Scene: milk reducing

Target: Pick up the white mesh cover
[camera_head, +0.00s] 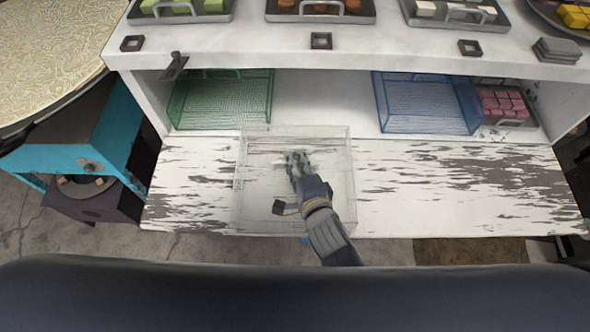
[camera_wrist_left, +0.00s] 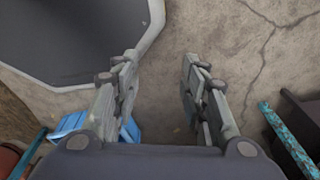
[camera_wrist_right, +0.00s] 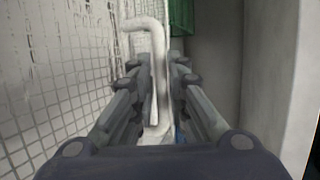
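The white mesh cover (camera_head: 260,195) is a see-through box shape in the middle of the head view, in front of the shelf opening and over the worn white board. My right gripper (camera_head: 296,160) is at the cover's middle. In the right wrist view its fingers (camera_wrist_right: 155,72) close in on both sides of a white bent handle (camera_wrist_right: 145,24), with the mesh wall on the left. Whether the cover touches the board is hard to tell. My left gripper (camera_wrist_left: 160,65) is open and empty above the floor, outside the head view.
A green mesh basket (camera_head: 220,100) and a blue mesh basket (camera_head: 425,105) stand on the lower shelf, with a tray of pink blocks (camera_head: 503,105) at right. Trays line the upper shelf. The worn white board (camera_head: 450,190) is clear at right. A teal stand (camera_head: 85,150) is at left.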

